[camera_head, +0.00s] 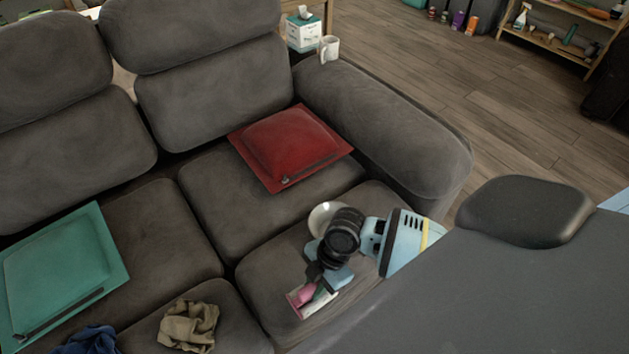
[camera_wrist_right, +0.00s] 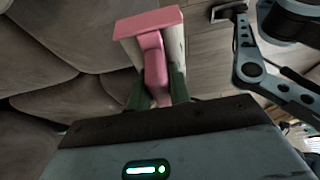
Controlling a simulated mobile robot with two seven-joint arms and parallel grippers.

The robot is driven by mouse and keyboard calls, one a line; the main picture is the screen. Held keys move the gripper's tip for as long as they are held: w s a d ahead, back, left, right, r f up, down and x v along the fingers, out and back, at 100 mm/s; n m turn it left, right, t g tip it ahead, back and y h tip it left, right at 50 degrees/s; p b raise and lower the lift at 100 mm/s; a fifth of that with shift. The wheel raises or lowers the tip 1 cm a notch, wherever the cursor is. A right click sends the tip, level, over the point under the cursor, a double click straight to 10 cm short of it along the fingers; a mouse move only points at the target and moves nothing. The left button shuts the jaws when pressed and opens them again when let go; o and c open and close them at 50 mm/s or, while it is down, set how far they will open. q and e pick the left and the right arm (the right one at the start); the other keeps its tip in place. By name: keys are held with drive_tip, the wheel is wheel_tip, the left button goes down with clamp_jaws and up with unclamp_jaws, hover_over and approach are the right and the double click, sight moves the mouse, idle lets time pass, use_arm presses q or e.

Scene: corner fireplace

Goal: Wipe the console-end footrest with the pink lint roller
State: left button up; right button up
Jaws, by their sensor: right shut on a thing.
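My right gripper (camera_head: 318,287) is over the front right footrest (camera_head: 262,268) of the grey sofa. It is shut on the pink lint roller (camera_head: 303,295), which also shows between the fingers in the wrist view (camera_wrist_right: 154,62). The roller's pink handle and end show, with a pale roll beside them. It is low over the footrest's front part; I cannot tell whether it touches the fabric. My forearm hides part of the footrest. A white round thing (camera_head: 322,214) shows behind my wrist. My left gripper is not in the head view.
A red cushion (camera_head: 292,143) lies on the seat behind. A teal cushion (camera_head: 65,262), a beige cloth (camera_head: 188,326) and a blue cloth (camera_head: 92,341) lie to the left. A mug (camera_head: 329,50) and tissue box (camera_head: 303,32) stand behind the sofa arm (camera_head: 385,115). Wooden floor is open at right.

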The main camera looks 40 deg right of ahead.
wheel_tip(320, 180, up, 8)
drive_tip(key=s+r+m+t+p, duration=0.1)
drive_tip(key=s+m+t+p, duration=0.15)
drive_tip(key=m+p, duration=0.3)
wheel_tip(320, 180, up, 16)
drive_tip(key=m+t+h+p, duration=0.2)
drive_tip(key=m+h+p, duration=0.2)
drive_tip(key=m+p, duration=0.55)
hover_over(320, 301)
drive_tip(key=s+d+b, duration=0.2)
drive_tip(key=d+b, duration=0.1)
drive_tip(key=m, duration=0.3)
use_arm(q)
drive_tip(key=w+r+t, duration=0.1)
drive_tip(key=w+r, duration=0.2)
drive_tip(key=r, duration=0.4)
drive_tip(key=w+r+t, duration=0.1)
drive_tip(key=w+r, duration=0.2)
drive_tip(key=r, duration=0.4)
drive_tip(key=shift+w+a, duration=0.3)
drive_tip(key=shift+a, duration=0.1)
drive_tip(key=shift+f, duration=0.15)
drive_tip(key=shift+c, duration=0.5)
use_arm(e)
drive_tip(key=shift+d+r, duration=0.25)
drive_tip(key=shift+r, duration=0.1)
